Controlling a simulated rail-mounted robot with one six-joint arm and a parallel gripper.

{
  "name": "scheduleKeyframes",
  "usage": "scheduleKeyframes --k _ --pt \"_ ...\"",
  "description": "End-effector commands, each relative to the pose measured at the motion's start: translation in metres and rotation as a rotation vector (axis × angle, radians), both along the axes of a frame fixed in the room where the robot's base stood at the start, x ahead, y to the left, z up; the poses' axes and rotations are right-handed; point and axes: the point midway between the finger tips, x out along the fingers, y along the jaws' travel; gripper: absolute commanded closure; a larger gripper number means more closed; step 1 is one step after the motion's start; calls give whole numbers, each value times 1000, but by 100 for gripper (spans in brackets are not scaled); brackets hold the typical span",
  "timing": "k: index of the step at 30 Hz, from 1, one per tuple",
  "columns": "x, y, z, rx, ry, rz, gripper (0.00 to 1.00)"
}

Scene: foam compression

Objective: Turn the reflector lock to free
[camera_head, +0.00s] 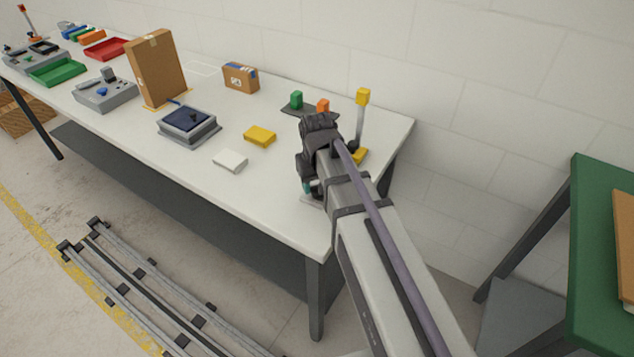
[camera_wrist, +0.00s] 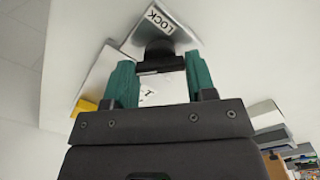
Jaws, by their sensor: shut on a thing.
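In the wrist view, a black knob (camera_wrist: 158,54) stands on a light metal plate with a LOCK label (camera_wrist: 160,18). My gripper (camera_wrist: 160,74) has its two teal fingers on either side of the knob and is shut on it. Another label lies between the fingers, partly covered, and its full text cannot be read. In the head view, my gripper (camera_head: 308,187) is low at the table's right front end. My arm hides the knob and most of the plate there.
The white table (camera_head: 265,190) carries a yellow block (camera_head: 260,136), a white block (camera_head: 230,160) and a dark-topped grey device (camera_head: 188,124). A green table (camera_head: 600,220) stands at right.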

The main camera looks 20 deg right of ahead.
Motion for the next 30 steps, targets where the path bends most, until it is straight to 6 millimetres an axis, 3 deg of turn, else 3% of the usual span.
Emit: scheduleKeyframes --k 18,30 --pt "0 0 0 0 1 534 73" --pt "0 0 0 0 1 685 73"
